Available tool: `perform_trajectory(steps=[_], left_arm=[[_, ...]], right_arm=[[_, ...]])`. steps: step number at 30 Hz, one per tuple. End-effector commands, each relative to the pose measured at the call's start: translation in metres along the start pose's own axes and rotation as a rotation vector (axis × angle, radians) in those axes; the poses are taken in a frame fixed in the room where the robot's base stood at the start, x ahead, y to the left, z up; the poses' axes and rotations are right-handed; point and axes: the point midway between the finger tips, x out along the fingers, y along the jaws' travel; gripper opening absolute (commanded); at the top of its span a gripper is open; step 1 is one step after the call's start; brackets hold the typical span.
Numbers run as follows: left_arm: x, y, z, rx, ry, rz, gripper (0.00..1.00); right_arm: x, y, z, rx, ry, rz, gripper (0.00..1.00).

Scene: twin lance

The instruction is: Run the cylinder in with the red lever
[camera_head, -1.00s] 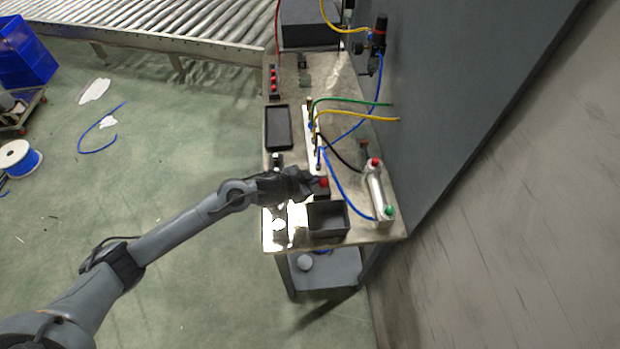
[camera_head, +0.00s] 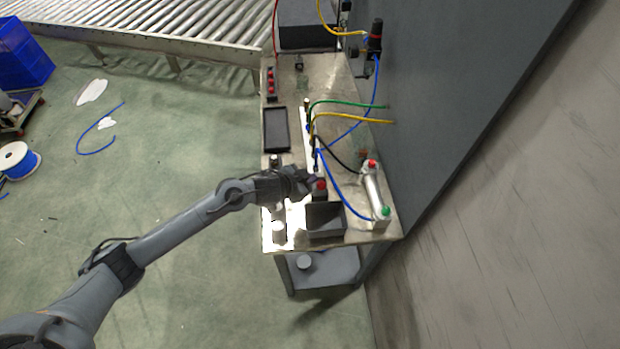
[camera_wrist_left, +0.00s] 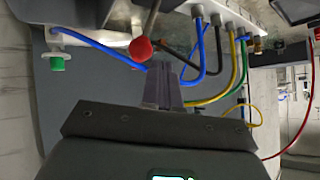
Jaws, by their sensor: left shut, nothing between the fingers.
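The cylinder (camera_head: 373,188) is a pale tube with a red fitting at its far end and a green one at its near end. It lies at the table's right side. In the left wrist view its green fitting (camera_wrist_left: 57,63) shows at upper left. The red lever's round knob (camera_head: 320,185) is near the table's middle. The knob (camera_wrist_left: 141,49) sits on a thin rod in the left wrist view. My left gripper (camera_wrist_left: 163,68) is shut and empty, its tips close beside the knob. I cannot tell whether they touch. My right gripper is out of view.
An open dark bin (camera_head: 325,232) stands just in front of the lever. Blue, black, yellow and green hoses run from a white manifold (camera_head: 309,142) behind it. A dark tray (camera_head: 276,130) lies at the table's left. A grey panel (camera_head: 450,90) bounds the right side.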

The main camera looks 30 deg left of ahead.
Motion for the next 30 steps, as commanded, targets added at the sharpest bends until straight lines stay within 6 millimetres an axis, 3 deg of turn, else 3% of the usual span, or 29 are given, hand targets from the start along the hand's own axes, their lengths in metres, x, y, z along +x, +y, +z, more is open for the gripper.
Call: perform_trajectory(steps=[8,21,30], left_arm=[[-0.016,-0.024,-0.009,0.003,0.000,0.002,0.00],[-0.090,-0.017,0.000,0.007,0.000,0.005,0.00],[-0.110,-0.015,0.004,0.004,-0.004,0.007,0.00]], right_arm=[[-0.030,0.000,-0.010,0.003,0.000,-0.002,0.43],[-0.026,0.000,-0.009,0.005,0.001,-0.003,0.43],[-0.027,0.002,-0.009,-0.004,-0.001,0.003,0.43]])
